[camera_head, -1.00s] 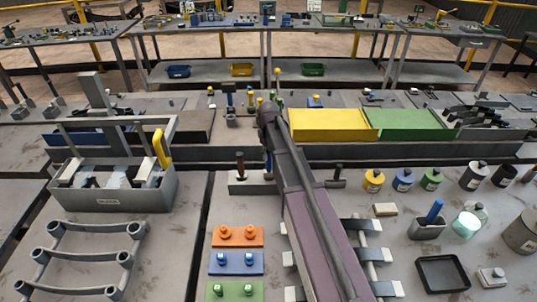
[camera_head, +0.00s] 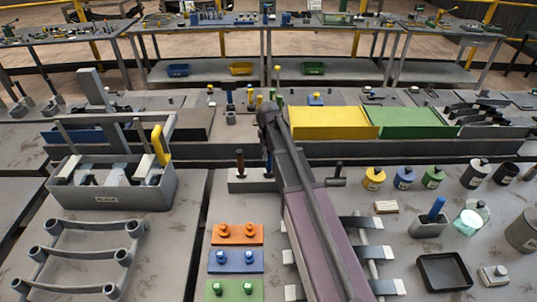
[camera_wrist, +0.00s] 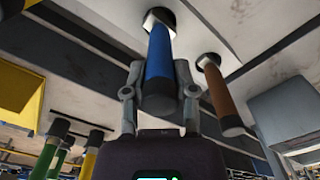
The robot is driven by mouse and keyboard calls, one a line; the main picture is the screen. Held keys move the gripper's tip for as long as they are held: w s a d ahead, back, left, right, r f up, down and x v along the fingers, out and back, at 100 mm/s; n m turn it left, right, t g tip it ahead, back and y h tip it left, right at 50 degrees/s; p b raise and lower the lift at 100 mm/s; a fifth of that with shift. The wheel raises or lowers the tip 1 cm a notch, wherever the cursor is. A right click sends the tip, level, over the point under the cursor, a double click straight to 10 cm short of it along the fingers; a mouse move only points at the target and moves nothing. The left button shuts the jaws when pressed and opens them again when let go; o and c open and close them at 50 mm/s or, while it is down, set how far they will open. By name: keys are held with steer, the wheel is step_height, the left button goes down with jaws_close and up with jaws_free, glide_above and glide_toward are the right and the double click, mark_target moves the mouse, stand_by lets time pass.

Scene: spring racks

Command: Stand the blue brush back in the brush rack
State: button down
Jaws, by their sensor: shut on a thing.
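In the wrist view the blue brush (camera_wrist: 159,55) is between the two fingers of my gripper (camera_wrist: 158,78), which is shut on its handle. The far end of the brush meets a dark round hole in the pale brush rack (camera_wrist: 187,32); how deep it sits cannot be told. A brown-handled brush (camera_wrist: 218,92) stands in the neighbouring hole, beside my right finger and apart from it.
A grey caddy with a yellow handle (camera_head: 159,144) stands to the left. Orange (camera_head: 237,234), blue and green peg plates lie in front of the rack. Yellow (camera_head: 330,124) and green boxes stand behind. Jars, a cup with a blue handle (camera_head: 437,209) and a black tray are right.

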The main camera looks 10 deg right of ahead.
steer(key=shift+f+b, duration=0.45)
steer(key=shift+f, duration=0.05)
steer(key=shift+c, duration=1.7)
jaws_free()
steer(key=o, duration=0.3)
steer(key=shift+o, duration=0.2)
steer(key=shift+r+p, duration=3.55)
steer(key=s+f+m+b, duration=0.3)
steer(key=s, duration=0.7)
steer(key=s+a+f+m+b, duration=0.1)
steer(key=s+f+m+b, duration=0.1)
steer(key=s, duration=0.9)
steer(key=shift+s+f+m+b, duration=0.15)
steer(key=shift+f+m+b, duration=0.25)
steer(key=shift+m, duration=0.1)
